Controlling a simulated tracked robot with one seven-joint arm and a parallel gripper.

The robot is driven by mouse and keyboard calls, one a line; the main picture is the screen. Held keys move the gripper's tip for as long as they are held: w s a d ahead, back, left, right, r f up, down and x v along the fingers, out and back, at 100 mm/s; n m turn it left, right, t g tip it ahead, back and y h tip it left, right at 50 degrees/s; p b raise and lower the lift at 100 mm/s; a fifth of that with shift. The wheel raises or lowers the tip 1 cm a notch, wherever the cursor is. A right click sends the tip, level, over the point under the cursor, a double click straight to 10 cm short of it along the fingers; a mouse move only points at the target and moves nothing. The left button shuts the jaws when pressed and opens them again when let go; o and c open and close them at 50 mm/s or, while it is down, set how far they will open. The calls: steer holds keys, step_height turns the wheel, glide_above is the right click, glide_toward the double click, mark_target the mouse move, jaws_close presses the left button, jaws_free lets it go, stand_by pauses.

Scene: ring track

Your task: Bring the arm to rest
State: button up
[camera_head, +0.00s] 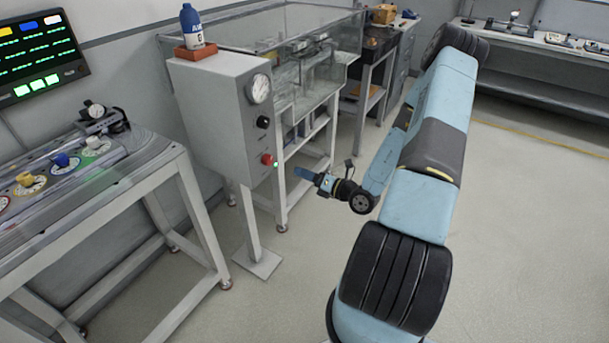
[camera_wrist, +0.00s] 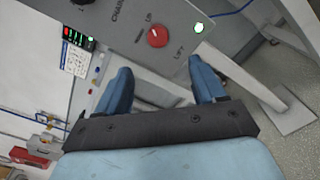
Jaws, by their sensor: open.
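My arm, light blue with black joints, reaches across the right half of the head view. My gripper (camera_head: 308,178) is small there, in the air to the right of the grey control box (camera_head: 218,110) and a little below its red knob (camera_head: 268,159). In the wrist view my gripper (camera_wrist: 163,88) shows two blue fingers spread apart with nothing between them. The fingers appear clear of the knob.
A bench with coloured dials (camera_head: 62,162) stands at the left. Open floor (camera_head: 520,200) lies to the right, and another bench (camera_head: 540,50) at the back.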

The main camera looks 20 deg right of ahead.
steer(key=s+a+r+n+g, duration=0.4)
steer(key=r+n+g, duration=0.1)
steer(key=r+n, duration=0.25)
steer(key=s+a+r+n+g, duration=0.3)
steer(key=a+r+n+g, duration=0.15)
steer(key=r+n, duration=0.3)
steer(key=s+a+r+n+g, duration=0.45)
steer(key=r+n, duration=0.25)
steer(key=n, duration=0.2)
steer(key=s+d+r+n+t+h, duration=0.2)
steer(key=s+d+r+n+h, duration=0.1)
steer(key=s+r+n+h, duration=0.2)
steer(key=s+d+r+n+t+h, duration=0.3)
steer(key=s+r+n+h, duration=0.2)
steer(key=s+r+n, duration=0.4)
step_height(320, 180, up, 4)
steer(key=shift+s+r+h, duration=0.15)
steer(key=shift+s+h, duration=0.15)
steer(key=shift+s, duration=0.15)
